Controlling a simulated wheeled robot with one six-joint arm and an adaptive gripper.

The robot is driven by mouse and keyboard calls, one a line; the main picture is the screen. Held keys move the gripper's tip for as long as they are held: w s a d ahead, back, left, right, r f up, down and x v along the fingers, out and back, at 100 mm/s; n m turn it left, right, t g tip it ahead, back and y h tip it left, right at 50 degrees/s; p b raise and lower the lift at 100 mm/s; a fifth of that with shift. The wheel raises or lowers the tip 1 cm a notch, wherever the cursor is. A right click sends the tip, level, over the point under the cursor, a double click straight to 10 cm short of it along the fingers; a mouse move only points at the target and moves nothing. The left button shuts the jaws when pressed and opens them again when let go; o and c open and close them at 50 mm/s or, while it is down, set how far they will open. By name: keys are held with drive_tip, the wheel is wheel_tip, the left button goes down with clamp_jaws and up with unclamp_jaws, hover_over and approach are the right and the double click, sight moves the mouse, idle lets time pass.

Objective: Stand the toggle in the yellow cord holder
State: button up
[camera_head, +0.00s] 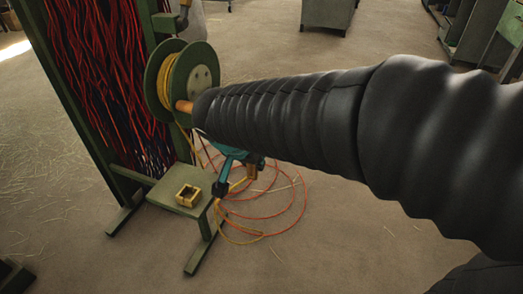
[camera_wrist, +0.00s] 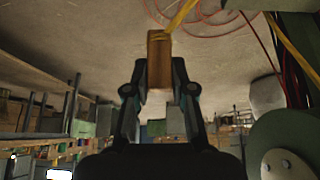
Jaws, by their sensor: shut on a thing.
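The toggle (camera_wrist: 159,68) is a small brown wooden block with yellow cord wound round one end. In the wrist view it sits between the two fingers of my gripper (camera_wrist: 159,82), which is shut on it. In the head view my gripper (camera_head: 236,180) shows below my dark sleeved arm, and a bit of the toggle (camera_head: 251,172) shows beside the fingers. The yellow cord holder (camera_head: 188,196) is a small open square frame on a green stand plate. My gripper is to its right and apart from it. My arm hides part of the gripper.
A green reel (camera_head: 200,75) with yellow cord stands above and behind the holder. A green frame (camera_head: 65,85) hung with red and dark cords is at the left. Loose orange and yellow cord loops (camera_head: 285,215) lie on the floor. The floor at the right front is clear.

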drive_tip(key=b, duration=0.1)
hover_over(192, 187)
drive_tip(key=s, duration=0.2)
drive_tip(key=shift+s+d, duration=0.2)
drive_tip(key=shift+d, duration=0.05)
drive_tip(key=shift+f, duration=0.15)
drive_tip(key=shift+w+a+f+b, duration=0.15)
drive_tip(key=shift+a+f+b, duration=0.15)
drive_tip(key=shift+f+b, duration=0.45)
drive_tip(key=shift+w+a+f+b, duration=0.1)
drive_tip(key=shift+a+f+b, duration=0.15)
drive_tip(key=shift+f+b, duration=0.5)
drive_tip(key=shift+f+b, duration=0.5)
drive_tip(key=shift+b, duration=0.25)
drive_tip(key=shift+f+b, duration=1.7)
drive_tip(key=shift+b, duration=0.15)
drive_tip(key=o, duration=1)
drive_tip(key=shift+r, duration=0.1)
drive_tip(key=shift+c, duration=0.2)
